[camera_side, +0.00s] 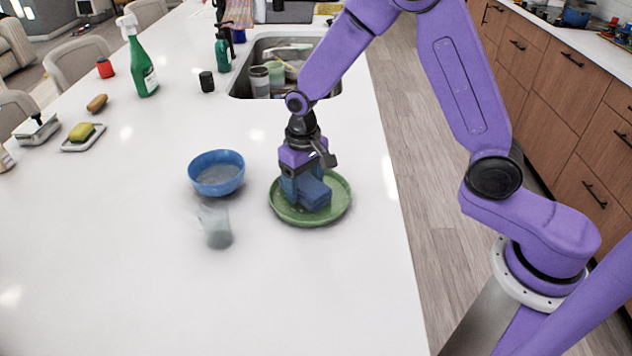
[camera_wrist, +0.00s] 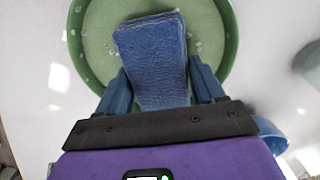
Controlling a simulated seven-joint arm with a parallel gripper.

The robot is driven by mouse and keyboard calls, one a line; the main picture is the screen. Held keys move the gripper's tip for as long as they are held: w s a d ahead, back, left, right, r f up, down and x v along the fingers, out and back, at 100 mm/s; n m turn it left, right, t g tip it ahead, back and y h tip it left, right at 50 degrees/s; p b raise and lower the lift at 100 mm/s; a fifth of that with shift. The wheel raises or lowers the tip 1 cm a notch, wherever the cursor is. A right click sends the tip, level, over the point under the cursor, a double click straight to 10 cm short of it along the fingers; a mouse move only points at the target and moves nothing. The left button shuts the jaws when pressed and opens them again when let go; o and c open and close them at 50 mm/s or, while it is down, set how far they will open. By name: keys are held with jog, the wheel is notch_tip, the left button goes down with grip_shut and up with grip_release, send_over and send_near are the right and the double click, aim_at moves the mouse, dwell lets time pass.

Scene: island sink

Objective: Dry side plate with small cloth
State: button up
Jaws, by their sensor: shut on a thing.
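A green side plate (camera_side: 283,207) lies flat on the white counter, left of my arm's base. A folded blue cloth (camera_side: 315,193) is at the plate's middle, and my gripper (camera_side: 303,187) is shut on it from above. In the wrist view the cloth (camera_wrist: 155,52) sits between the two blue fingers (camera_wrist: 160,92) and covers part of the plate (camera_wrist: 97,45). Small pale drops show on the plate around the cloth. The cloth looks to be touching the plate, but its underside is hidden.
A blue bowl (camera_side: 216,173) and a clear glass (camera_side: 216,226) stand just left of the plate. The sink (camera_side: 240,84) behind holds several dishes. A green spray bottle (camera_side: 141,65), a dark jar (camera_side: 206,82) and a sponge on a dish (camera_side: 82,133) stand further left. The front counter is clear.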

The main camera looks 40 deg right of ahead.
aim_at(281, 195)
jog(key=shift+w+a, duration=1.8)
jog(key=shift+w, duration=0.05)
jog(key=shift+s+d, duration=3.6)
jog(key=shift+w+a, duration=3.65)
notch_tip(281, 195, up, 10)
jog(key=shift+f, duration=0.15)
jog(key=shift+s, duration=0.1)
